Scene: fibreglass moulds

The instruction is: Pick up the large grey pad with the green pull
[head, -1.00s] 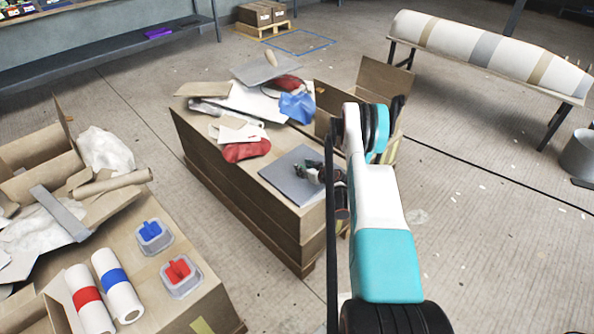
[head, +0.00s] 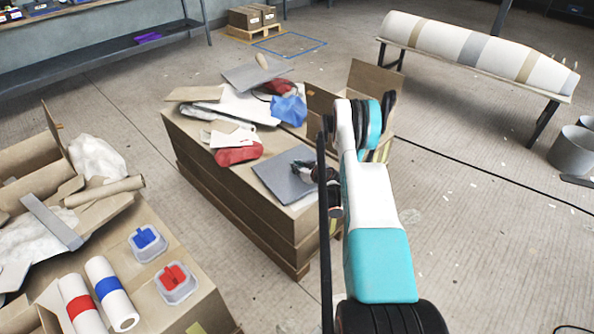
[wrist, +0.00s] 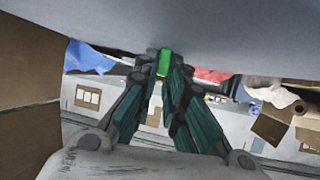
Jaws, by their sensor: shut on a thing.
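The large grey pad (head: 276,184) is a flat square at the near right end of the top of the big brown crate (head: 235,200). Its green pull (wrist: 164,62) shows in the wrist view, between my fingertips. My gripper (wrist: 164,76) is shut on the green pull. In the head view my gripper (head: 302,167) is at the pad's right part, and hides the pull. The pad's grey face (wrist: 170,25) fills the top of the wrist view. I cannot tell for certain how far the pad is above the crate top.
A red piece (head: 239,156), a blue cloth (head: 289,110) and grey and white sheets lie farther back on the crate. An open carton (head: 375,85) stands behind my arm. At left, another bench carries white rolls (head: 112,292) and small tubs with blue (head: 144,238) and red pulls.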

